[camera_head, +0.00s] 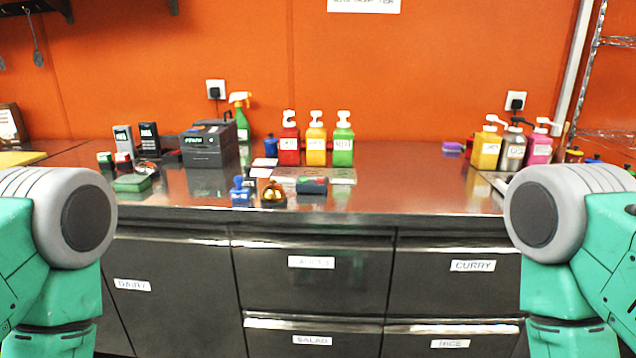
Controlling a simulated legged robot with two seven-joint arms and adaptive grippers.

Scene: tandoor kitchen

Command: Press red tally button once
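A small dark blue box (312,186) with what look like red and green parts on top sits near the front edge of the steel counter (400,192), at the middle. I cannot tell for sure whether its red part is the tally button. Another small red-topped item (123,161) stands at the left of the counter, beside a green-topped one (104,160). Both are too small to make out. My two arms show at the left and right edges, but neither gripper is in view.
A gold bell (273,193) and a blue stamp-like item (240,193) stand just left of the blue box. Behind are red (289,144), yellow (316,145) and green (343,146) pump bottles and a dark register-like machine (208,144). The counter right of the box is clear.

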